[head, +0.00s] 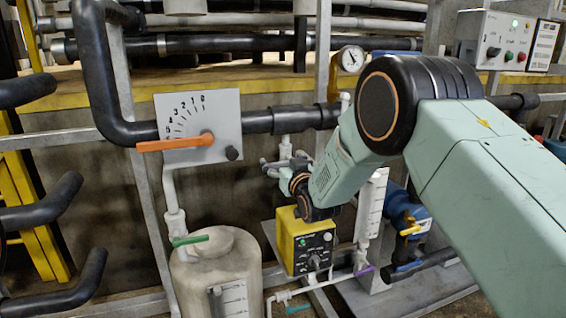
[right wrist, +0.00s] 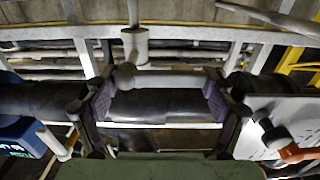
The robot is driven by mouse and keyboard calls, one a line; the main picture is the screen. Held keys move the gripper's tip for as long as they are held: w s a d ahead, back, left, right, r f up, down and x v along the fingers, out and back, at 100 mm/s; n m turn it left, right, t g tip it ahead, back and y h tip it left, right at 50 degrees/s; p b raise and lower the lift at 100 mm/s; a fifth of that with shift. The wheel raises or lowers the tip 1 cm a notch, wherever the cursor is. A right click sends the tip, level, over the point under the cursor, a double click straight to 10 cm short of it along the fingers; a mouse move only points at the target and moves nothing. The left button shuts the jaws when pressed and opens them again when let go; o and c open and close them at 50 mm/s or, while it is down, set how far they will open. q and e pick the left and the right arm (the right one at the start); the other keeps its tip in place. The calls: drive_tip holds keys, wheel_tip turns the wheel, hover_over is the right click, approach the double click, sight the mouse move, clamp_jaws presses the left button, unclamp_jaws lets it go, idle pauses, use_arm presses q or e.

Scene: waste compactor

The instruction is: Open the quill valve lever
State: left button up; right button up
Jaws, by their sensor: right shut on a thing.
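My right arm comes in from the right in the head view, and my right gripper (head: 283,166) is by a small grey valve fitting under the thick black pipe. The gripper looks small there and its grip is partly hidden by its own wrist. In the right wrist view, a pale grey bar (right wrist: 165,81), which looks like the valve lever, lies crosswise between the two fingers of the right gripper (right wrist: 160,100). The gripper is shut on it. A pale upright fitting (right wrist: 135,46) stands at the bar's left end. My left gripper is in neither view.
An orange lever (head: 175,143) crosses a numbered dial plate (head: 222,115) to the left. A pale tank (head: 215,275) with a green handle (head: 190,240) and a yellow control box (head: 305,240) stand below. The black pipe (right wrist: 165,107) runs close to the fingers.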

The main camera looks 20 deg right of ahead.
drive_tip(key=shift+r, duration=0.1)
drive_tip(key=c, duration=0.4)
drive_tip(key=n, duration=0.1)
drive_tip(key=f+n, duration=0.1)
drive_tip(key=n, duration=0.1)
drive_tip(key=shift+n+b, duration=0.3)
drive_tip(key=n, duration=0.2)
drive_tip(key=f+n, duration=0.1)
drive_tip(key=n, duration=0.1)
drive_tip(key=shift+d+f+n+b, duration=0.15)
drive_tip(key=shift+d+n+b, duration=0.05)
drive_tip(key=shift+n+b, duration=0.1)
drive_tip(key=shift+d+f+n, duration=0.3)
drive_tip(key=shift+d+n, duration=0.05)
drive_tip(key=shift+n, duration=1.3)
drive_tip(key=shift+d+f+n, duration=0.3)
drive_tip(key=shift+n, duration=1.3)
drive_tip(key=shift+d+f+n, duration=0.3)
drive_tip(key=shift+d+n, duration=0.05)
drive_tip(key=shift+n, duration=1.3)
